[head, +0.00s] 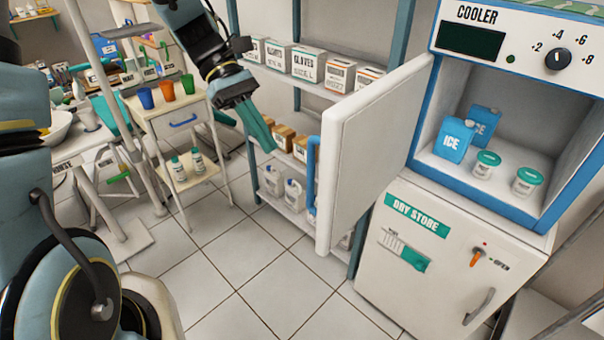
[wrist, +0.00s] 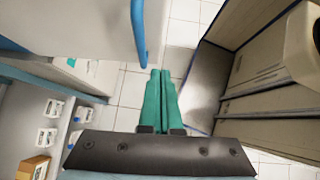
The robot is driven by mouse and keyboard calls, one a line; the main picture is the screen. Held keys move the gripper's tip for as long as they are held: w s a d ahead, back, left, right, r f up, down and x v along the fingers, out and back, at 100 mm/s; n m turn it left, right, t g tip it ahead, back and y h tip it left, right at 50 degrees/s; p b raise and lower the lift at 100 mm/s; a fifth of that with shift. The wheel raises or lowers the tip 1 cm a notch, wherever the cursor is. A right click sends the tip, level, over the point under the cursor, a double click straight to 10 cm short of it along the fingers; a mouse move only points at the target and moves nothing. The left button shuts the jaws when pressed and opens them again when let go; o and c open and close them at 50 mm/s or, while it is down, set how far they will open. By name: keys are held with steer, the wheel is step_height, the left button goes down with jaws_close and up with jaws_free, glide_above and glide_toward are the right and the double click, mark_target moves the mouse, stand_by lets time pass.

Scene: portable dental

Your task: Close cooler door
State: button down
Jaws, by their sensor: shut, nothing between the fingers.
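The cooler (head: 560,100) stands at the right in the head view, on top of the dry store cabinet. Its white door (head: 372,140) is hinged on the left side of the opening and stands wide open. The door has a blue handle (head: 311,185) on its outer side, which also shows in the wrist view (wrist: 138,35). My gripper (head: 266,146) has green fingers and is shut and empty. It is left of the door, apart from it, in front of the shelves. In the wrist view the fingertips (wrist: 160,72) are close to the handle's lower end in the picture; contact cannot be told.
Inside the cooler are blue ice packs (head: 454,138) and lidded tubs (head: 486,165). The dry store cabinet (head: 440,262) is below. Shelves with boxes (head: 308,64) stand behind my gripper. A small cart (head: 205,125) with cups is at the left. The tiled floor (head: 262,285) in front is clear.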

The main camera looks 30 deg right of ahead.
mark_target(317, 202)
steer(key=shift+s+d+f+p, duration=0.3)
steer(key=shift+s+d+f, duration=0.2)
steer(key=shift+s+f, duration=0.7)
steer(key=shift+s+d+f+p, duration=0.35)
steer(key=shift+s+d+f, duration=0.15)
steer(key=shift+s, duration=1.25)
steer(key=shift+s+d+f+p, duration=0.4)
steer(key=shift+s+f, duration=0.55)
steer(key=shift+s, duration=0.5)
